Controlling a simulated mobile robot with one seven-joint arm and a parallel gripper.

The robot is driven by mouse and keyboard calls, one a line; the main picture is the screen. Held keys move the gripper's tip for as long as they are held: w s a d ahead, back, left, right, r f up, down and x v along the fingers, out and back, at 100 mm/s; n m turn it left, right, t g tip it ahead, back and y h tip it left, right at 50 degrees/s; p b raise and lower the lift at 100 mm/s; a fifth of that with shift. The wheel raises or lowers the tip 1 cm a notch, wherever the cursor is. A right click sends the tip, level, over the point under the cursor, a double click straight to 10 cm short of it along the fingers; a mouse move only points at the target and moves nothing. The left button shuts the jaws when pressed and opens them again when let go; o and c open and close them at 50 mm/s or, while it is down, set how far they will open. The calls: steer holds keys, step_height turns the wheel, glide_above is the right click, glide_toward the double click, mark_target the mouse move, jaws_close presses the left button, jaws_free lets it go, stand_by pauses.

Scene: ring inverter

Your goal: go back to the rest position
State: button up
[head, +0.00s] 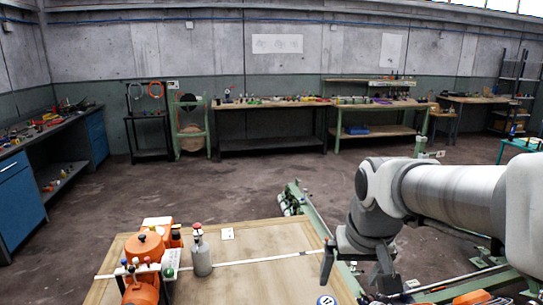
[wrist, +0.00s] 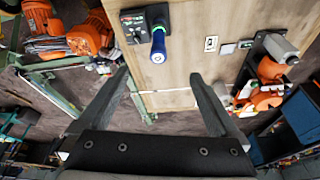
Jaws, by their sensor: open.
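My gripper (head: 356,268) hangs from my arm at the right of the head view, over the right edge of the wooden table (head: 270,240). Its two fingers are apart with nothing between them. In the wrist view the open gripper (wrist: 160,76) has the bare wooden tabletop (wrist: 182,60) beyond its fingertips. No object touches the fingers in either view.
Orange machines (head: 146,245) and a grey bottle (head: 201,255) stand on the table's left part. A blue-ended cylinder (wrist: 158,45) sits by a black box in the wrist view. Green rails (head: 310,208) run along the table's right side.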

steer(key=s+r+t, duration=0.1)
steer(key=s+t, duration=0.1)
steer(key=s, duration=0.9)
steer(key=shift+s+r, duration=0.3)
steer(key=shift+r, duration=0.1)
